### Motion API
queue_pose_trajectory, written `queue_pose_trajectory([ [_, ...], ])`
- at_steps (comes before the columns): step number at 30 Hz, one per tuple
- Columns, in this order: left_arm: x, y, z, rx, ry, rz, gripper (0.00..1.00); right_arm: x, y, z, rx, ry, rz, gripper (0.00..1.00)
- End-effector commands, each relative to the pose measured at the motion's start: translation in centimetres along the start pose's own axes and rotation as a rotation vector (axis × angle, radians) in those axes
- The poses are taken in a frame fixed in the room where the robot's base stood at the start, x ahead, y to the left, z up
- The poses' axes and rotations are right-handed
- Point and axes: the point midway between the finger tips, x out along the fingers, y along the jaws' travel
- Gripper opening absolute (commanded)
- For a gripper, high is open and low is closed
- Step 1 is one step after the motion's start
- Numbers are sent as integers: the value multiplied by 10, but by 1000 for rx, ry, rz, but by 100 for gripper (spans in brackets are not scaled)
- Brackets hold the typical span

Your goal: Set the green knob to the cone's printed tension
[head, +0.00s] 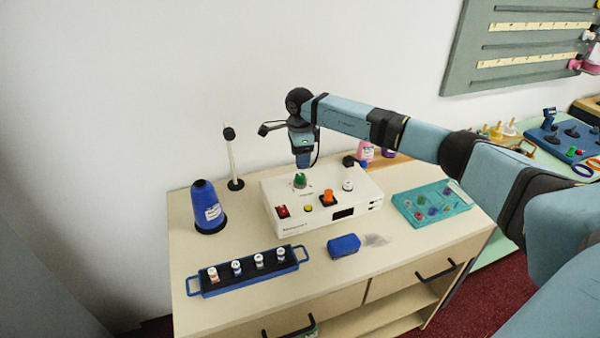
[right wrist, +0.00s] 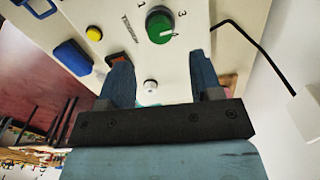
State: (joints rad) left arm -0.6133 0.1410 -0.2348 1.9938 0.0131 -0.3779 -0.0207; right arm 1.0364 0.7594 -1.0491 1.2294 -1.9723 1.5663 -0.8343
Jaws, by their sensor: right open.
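The green knob (head: 300,180) stands on the top of the white machine (head: 262,195). In the right wrist view the green knob (right wrist: 159,24) has a white pointer mark towards the picture's lower right. The digits 1 and 3 and the word Tension are printed around it. The blue cone (head: 205,201) stands upright at the left of the counter; its white label is too small to read. My right gripper (head: 303,163) points down just above the knob. In its wrist view my right gripper (right wrist: 162,62) is open and empty, the knob beyond its fingertips. My left gripper is out of view.
The machine also carries a red switch (head: 282,211), a yellow button (head: 308,208), an orange knob (head: 328,197) and a white knob (head: 348,185). A blue rack (head: 246,275) with several spools, a blue block (head: 343,245) and a teal tray (head: 408,208) lie around it.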

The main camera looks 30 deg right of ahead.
Motion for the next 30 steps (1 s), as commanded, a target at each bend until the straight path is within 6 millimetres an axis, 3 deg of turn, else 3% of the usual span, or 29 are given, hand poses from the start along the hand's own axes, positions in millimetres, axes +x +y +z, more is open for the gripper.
queue_pose_trajectory([
  [4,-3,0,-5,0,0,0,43,30,1,1,1,0,4,59],
  [10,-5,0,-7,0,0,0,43,59,0,1,1,-2,1,59],
  [23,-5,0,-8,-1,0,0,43,69,0,0,0,-2,-1,59],
  [30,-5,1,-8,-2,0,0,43,69,0,0,1,-2,0,10],
])
